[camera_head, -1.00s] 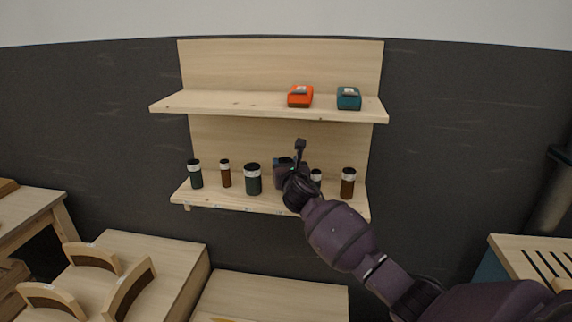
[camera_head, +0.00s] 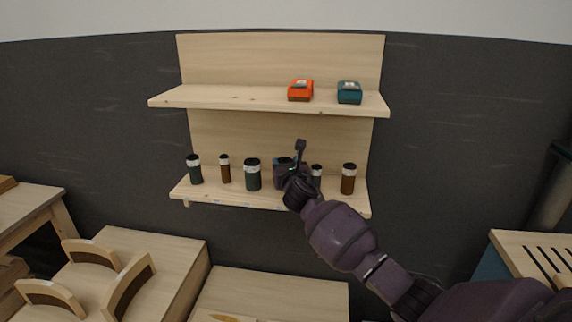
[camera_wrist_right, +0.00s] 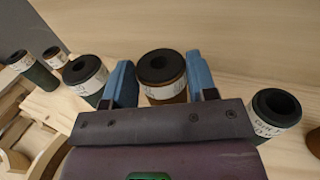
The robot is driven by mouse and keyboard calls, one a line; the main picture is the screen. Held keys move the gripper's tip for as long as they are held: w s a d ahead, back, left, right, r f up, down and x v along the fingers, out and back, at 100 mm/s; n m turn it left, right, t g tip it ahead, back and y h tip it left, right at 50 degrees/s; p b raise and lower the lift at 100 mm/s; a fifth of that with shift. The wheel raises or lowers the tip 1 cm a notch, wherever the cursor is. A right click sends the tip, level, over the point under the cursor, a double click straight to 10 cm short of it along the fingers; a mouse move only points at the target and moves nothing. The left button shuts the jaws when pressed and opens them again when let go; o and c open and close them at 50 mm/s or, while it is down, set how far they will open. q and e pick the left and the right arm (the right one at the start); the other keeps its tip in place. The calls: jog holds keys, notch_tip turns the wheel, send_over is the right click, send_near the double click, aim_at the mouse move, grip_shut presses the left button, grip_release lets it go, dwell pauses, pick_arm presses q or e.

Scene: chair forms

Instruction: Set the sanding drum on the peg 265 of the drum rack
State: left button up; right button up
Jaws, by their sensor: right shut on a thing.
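My right gripper (camera_head: 285,170) is at the lower shelf. In the right wrist view its two blue fingers (camera_wrist_right: 161,78) are shut on a sanding drum (camera_wrist_right: 168,68) with a brown body, a black hollow top and a white label band. The drum stands upright between the fingers; its lower end is hidden, so I cannot tell whether it touches the shelf. In the head view my gripper hides most of it. The drum rack and the peg 265 cannot be made out in these frames. My left gripper is out of view.
Other upright drums stand on the lower shelf (camera_head: 225,198), including a dark green one (camera_head: 252,176) at left and a brown one (camera_head: 348,180) at right. The upper shelf holds an orange tool (camera_head: 300,91) and a teal tool (camera_head: 349,93). A slatted wooden top (camera_head: 535,258) stands at right.

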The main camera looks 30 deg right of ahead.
jog(key=shift+f, duration=0.1)
jog(key=o, duration=1.1)
jog(key=shift+s, duration=0.1)
jog(key=p+v, duration=0.1)
jog(key=v, duration=0.9)
jog(key=shift+s+a, duration=0.1)
jog(key=shift+s, duration=0.25)
